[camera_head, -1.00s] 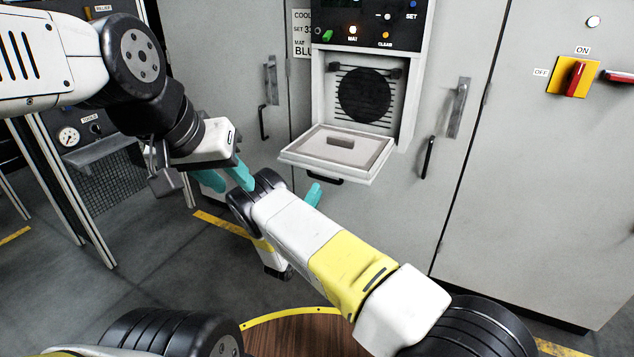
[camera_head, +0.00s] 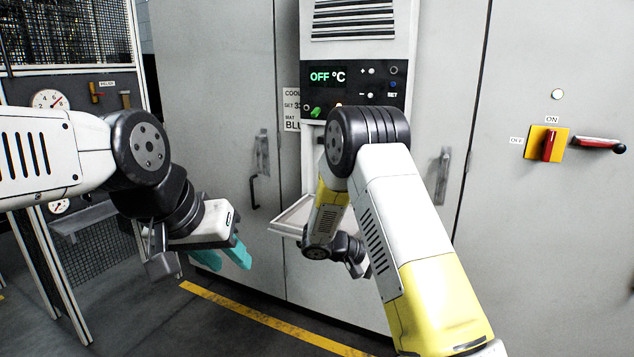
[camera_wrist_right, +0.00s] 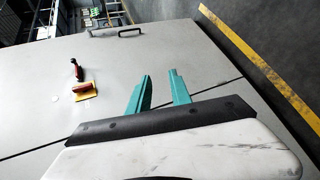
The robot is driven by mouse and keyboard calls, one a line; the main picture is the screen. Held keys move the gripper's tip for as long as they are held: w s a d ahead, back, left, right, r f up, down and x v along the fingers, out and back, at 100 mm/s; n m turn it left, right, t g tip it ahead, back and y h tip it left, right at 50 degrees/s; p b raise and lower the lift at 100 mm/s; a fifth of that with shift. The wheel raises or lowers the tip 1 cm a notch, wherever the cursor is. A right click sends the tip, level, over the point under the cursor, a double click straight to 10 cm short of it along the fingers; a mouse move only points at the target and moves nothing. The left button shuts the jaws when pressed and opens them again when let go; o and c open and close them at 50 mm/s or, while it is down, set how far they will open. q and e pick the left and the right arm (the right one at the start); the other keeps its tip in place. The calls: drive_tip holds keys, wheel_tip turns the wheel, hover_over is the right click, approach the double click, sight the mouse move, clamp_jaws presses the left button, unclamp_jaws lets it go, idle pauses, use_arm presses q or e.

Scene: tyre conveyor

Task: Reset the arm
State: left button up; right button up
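My left gripper (camera_head: 222,256) hangs at the left of the head view, with teal fingers apart and nothing visible between them. My right arm is bent, its elbow raised in front of the grey cabinet. My right gripper is mostly hidden behind that arm in the head view. In the right wrist view its teal fingers (camera_wrist_right: 160,90) stand apart and empty, in front of a grey cabinet surface.
A control panel (camera_head: 353,78) reads "OFF °C". The lowered door (camera_head: 292,218) below it is partly hidden by my right arm. A red switch on a yellow plate (camera_head: 536,144) is at right. A gauge rack (camera_head: 75,115) stands at left. Floor shows at lower left.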

drive_tip(key=s+a+r+m+t+y, duration=0.1)
drive_tip(key=s+a+r+y, duration=0.4)
drive_tip(key=s+r, duration=0.5)
drive_tip(key=s+a+r+m+t+y, duration=0.1)
drive_tip(key=s+a+r+t+y, duration=0.2)
drive_tip(key=s+r+y, duration=0.7)
drive_tip(key=s+a, duration=0.1)
drive_tip(key=s, duration=0.4)
drive_tip(key=shift+s+a+r+y, duration=0.3)
drive_tip(key=shift+a, duration=0.05)
